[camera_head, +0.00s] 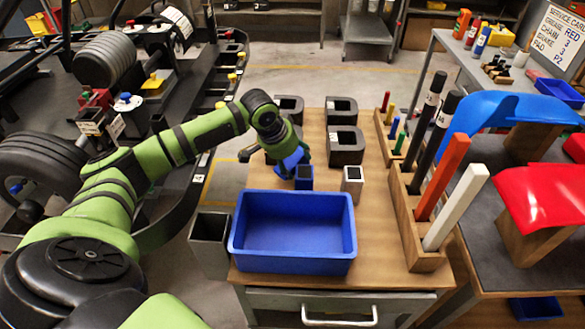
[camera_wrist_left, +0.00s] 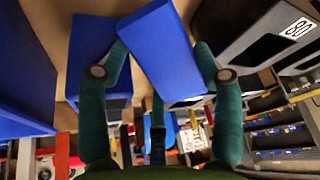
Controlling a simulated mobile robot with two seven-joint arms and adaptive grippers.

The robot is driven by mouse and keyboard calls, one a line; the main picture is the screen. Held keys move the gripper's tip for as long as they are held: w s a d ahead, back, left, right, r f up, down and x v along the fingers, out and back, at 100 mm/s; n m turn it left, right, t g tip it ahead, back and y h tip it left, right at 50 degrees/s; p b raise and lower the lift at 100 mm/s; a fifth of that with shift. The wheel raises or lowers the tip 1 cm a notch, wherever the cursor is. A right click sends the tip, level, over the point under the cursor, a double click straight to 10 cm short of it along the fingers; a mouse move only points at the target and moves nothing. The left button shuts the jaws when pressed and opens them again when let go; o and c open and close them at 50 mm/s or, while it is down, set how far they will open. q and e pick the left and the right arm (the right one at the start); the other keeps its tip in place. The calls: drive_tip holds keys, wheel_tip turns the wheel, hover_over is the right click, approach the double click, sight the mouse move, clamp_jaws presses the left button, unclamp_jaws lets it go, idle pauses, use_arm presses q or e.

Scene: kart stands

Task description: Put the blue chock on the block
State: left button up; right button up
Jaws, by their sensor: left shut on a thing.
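My left gripper (camera_head: 287,168) is shut on a blue chock (camera_head: 291,160), above the wooden bench top behind the blue bin. In the left wrist view the chock (camera_wrist_left: 160,45) is a tilted blue block between the two green fingers. A second blue block (camera_head: 304,178) with a dark top stands just in front of the gripper; it shows beside the held chock in the left wrist view (camera_wrist_left: 92,50). A pale block (camera_head: 352,186) with a dark top stands to its right. Which block the task names is unclear. My right gripper is not in view.
A blue bin (camera_head: 293,262) sits at the bench front. Dark hollow blocks (camera_head: 346,147) stand behind; one near the gripper is partly hidden. A wooden rack (camera_head: 424,263) with tall coloured bars lines the right side. A kart (camera_head: 115,80) stands left.

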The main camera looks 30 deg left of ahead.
sight(289, 166)
use_arm(q)
drive_tip(key=shift+f, duration=2)
drive_tip(key=shift+f, duration=0.1)
drive_tip(key=o, duration=1.3)
drive_tip(key=shift+o, duration=0.2)
